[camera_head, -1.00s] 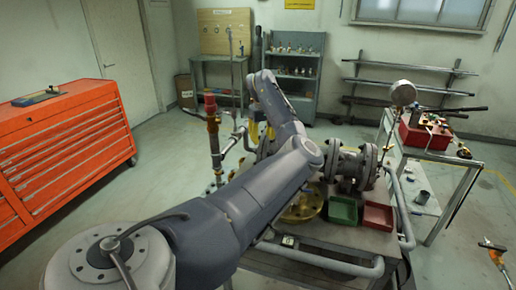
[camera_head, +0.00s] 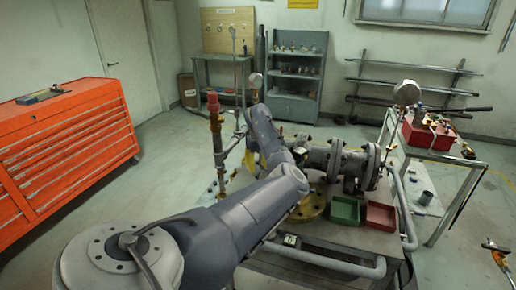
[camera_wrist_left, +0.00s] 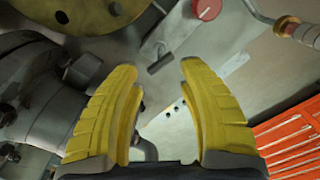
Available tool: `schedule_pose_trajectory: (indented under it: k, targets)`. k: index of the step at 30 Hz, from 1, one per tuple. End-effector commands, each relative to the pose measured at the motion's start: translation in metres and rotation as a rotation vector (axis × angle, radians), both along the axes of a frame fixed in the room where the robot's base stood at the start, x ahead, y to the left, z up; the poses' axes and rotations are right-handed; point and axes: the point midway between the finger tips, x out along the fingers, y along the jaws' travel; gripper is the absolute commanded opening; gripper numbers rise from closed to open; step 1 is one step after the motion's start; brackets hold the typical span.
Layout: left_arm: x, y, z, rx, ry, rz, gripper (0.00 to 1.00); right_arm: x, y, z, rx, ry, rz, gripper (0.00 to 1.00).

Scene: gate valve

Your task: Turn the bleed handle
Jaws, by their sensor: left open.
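A small dark T-shaped handle (camera_wrist_left: 160,58), which looks like the bleed handle, stands out from a pale surface in the left wrist view. My left gripper (camera_wrist_left: 160,80) is open, its two yellow fingers spread with nothing between them. The handle appears just beyond and between the fingertips, apart from both. In the head view my own arm largely hides the left gripper; some yellow of it (camera_head: 250,161) shows by the pipework. I cannot make out the T-handle there. My right gripper is not in view.
A grey flanged valve body (camera_head: 340,162) sits on the bench with green (camera_head: 344,210) and red (camera_head: 380,216) trays. A red knob (camera_wrist_left: 207,8) and a yellow flange (camera_wrist_left: 85,30) lie near the handle. An orange tool chest (camera_head: 70,140) stands left.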

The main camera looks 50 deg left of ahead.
Motion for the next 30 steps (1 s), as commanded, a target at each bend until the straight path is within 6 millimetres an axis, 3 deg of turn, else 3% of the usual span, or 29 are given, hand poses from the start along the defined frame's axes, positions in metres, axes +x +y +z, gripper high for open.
schedule_pose_trajectory:
  k: [6,12,28,30]
  targets:
    - [-0.001,0.001,-0.032,0.001,0.001,-0.001,0.4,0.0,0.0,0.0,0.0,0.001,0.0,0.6]
    - [0.0,0.001,-0.05,0.001,0.0,0.0,0.4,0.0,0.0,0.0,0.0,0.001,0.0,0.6]
    - [0.0,0.0,-0.058,0.001,-0.001,0.0,0.4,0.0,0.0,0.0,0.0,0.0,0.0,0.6]
    - [0.0,0.0,-0.058,0.001,-0.001,0.0,0.32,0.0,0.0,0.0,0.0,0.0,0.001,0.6]
